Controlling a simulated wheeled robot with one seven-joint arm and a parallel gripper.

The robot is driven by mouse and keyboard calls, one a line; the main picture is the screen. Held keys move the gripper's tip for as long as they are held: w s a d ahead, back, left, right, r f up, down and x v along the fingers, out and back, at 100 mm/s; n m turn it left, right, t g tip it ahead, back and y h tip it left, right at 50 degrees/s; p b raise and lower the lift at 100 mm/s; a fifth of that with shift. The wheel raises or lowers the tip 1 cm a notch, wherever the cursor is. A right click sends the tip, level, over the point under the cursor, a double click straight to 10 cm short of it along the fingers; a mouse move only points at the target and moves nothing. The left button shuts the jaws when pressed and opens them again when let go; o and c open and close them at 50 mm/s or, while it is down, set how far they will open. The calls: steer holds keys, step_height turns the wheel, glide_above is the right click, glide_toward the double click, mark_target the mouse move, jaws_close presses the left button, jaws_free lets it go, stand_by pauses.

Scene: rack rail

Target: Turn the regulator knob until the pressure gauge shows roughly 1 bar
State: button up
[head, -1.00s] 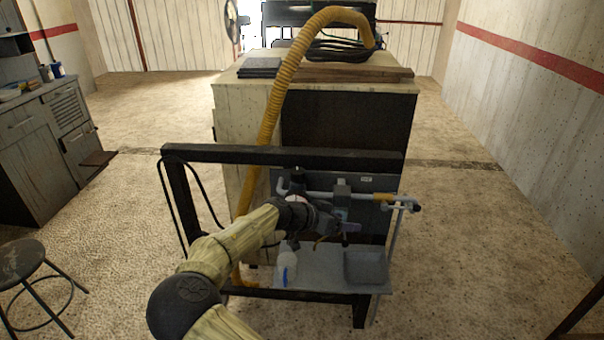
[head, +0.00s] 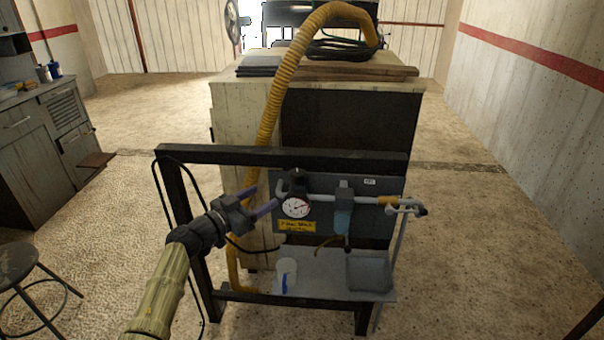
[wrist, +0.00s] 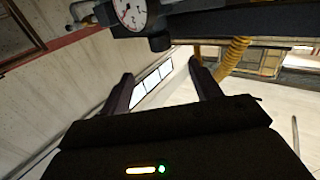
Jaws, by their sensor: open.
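The pressure gauge (head: 296,208) is a round white dial on the grey panel; a red needle points right and slightly up, but its figures are too small to read. The gauge, cut off by the top edge, also shows in the wrist view (wrist: 131,12). The dark regulator knob (head: 296,178) sits just above the gauge in the head view. My gripper (head: 266,196) is open and empty, left of the gauge and knob and apart from the knob. In the wrist view its two fingers (wrist: 161,70) are spread with nothing between them.
A pipe with a blue-bowled filter (head: 343,221) runs right from the regulator. A black frame bar (head: 280,155) crosses above the panel. Below, a shelf holds a white cup (head: 286,270) and a grey tray (head: 368,271). A yellow hose (head: 268,130) hangs behind my gripper.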

mark_target(302, 173)
steer(key=p+x, duration=0.2)
steer(key=x, duration=1.4)
steer(key=shift+w, duration=0.2)
steer(key=shift+c, duration=0.2)
steer(key=c, duration=0.9)
